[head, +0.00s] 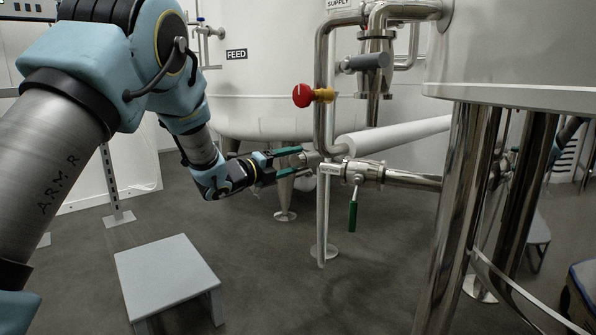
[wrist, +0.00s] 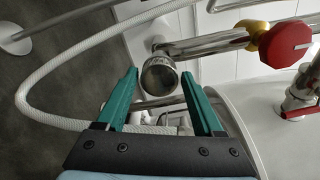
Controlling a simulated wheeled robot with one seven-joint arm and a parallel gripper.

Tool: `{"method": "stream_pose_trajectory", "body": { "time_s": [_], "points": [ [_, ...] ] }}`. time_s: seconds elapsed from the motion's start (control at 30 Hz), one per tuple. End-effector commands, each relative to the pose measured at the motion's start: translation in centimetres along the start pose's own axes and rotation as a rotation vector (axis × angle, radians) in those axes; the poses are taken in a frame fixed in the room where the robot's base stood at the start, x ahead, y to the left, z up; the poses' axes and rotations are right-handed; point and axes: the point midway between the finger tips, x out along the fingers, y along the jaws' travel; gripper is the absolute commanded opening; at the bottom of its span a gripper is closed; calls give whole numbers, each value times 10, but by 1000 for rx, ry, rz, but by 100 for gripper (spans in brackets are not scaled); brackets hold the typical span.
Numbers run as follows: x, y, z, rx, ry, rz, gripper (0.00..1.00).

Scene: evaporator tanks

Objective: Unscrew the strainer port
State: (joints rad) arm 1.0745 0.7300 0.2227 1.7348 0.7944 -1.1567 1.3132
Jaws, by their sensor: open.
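A round metal fitting with a dark rim and a hollow-looking face (wrist: 160,76) sits at the end of a steel pipe. In the wrist view it lies between and beyond my fingertips. In the head view its end (head: 310,158) is at the foot of the vertical pipe, partly hidden by my fingers. I cannot tell for certain that it is the strainer port. My gripper (head: 299,161) is open, with two green fingers pointing right at this end. It also shows in the wrist view (wrist: 159,74). I see no contact with the fitting.
A red knob (head: 302,95) on a yellow stem projects above my gripper. A grey-capped branch (head: 368,62) is higher up. A green-handled valve (head: 353,216) and a white hose (wrist: 26,85) are close by. A low grey stool (head: 168,272) stands on the floor.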

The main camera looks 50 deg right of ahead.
Motion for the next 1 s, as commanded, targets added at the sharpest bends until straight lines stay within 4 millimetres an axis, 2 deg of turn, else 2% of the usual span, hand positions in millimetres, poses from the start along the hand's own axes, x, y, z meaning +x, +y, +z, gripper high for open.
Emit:
{"method": "stream_pose_trajectory", "body": {
  "time_s": [0.47, 0.7, 0.87, 1.0],
  "points": [
    [0, 4, -2, 185, 0, -2, 69],
    [0, -1, 0, 472, 1, 0, 69],
    [0, -1, 0, 549, 0, 0, 69],
    [0, -1, -1, 707, 2, 1, 69]
  ]
}}
